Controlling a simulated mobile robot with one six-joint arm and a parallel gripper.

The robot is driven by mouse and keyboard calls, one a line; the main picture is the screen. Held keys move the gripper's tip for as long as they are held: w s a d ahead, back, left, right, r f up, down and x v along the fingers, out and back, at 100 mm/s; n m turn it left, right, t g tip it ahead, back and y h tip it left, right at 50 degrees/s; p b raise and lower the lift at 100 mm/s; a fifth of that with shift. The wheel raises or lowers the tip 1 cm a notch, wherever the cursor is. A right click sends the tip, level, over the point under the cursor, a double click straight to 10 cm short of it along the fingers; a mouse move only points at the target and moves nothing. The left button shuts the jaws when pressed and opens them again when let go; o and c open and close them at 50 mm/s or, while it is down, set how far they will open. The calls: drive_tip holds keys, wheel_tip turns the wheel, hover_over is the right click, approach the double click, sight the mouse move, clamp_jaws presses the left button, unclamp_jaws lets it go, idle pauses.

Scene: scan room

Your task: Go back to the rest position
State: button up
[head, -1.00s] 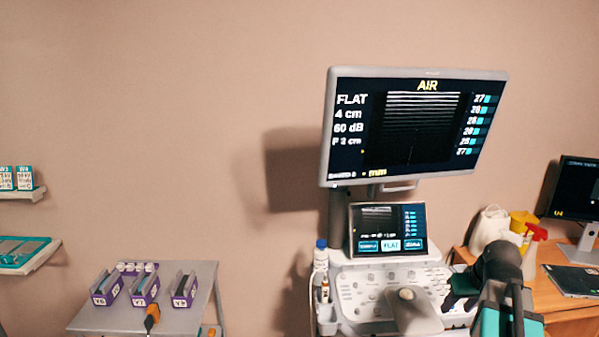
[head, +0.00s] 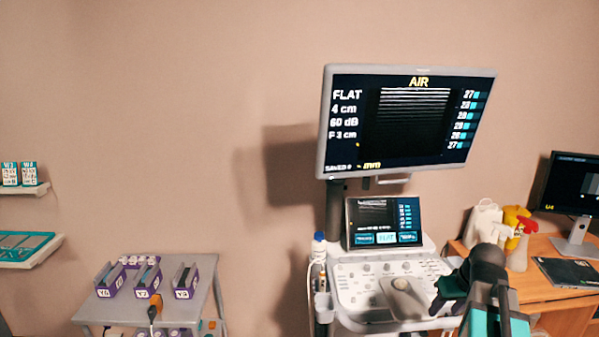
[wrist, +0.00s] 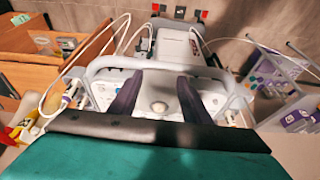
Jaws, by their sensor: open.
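My gripper (head: 446,293) is dark and shows at the right side of the ultrasound console (head: 345,285) in the head view. In the wrist view its two dark fingers stand apart with nothing between them (wrist: 158,92), above the console panel with its round trackball (wrist: 159,107). No held object shows. Whether the fingertips touch the panel, I cannot tell.
The large monitor (head: 408,122) reads AIR and FLAT, above a small touch screen (head: 385,221). A grey trolley (head: 205,290) with purple racks stands left. A wooden desk (head: 540,255) with spray bottles, a tablet and another monitor is right. A shelf (head: 30,250) is far left.

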drive_tip(key=s+a+f+n+g+y+b, duration=0.1)
drive_tip(key=s+a+f+g, duration=0.15)
drive_tip(key=a+f, duration=0.55)
drive_tip(key=s+a+f+g, duration=0.1)
drive_tip(key=s+a+f, duration=0.3)
drive_tip(key=f, duration=0.8)
drive_tip(key=s+a+f+n+g+y+b, duration=0.1)
drive_tip(key=s+a+f+g, duration=0.15)
drive_tip(key=a+f, duration=0.55)
drive_tip(key=s+a+f+m+g+h+b, duration=0.1)
drive_tip(key=s+a+f+m+g+h, duration=0.1)
drive_tip(key=s+f, duration=2)
drive_tip(key=shift+s+a+g, duration=0.65)
drive_tip(key=shift+s+g, duration=0.35)
drive_tip(key=shift+s, duration=0.4)
drive_tip(key=shift+r, duration=0.1)
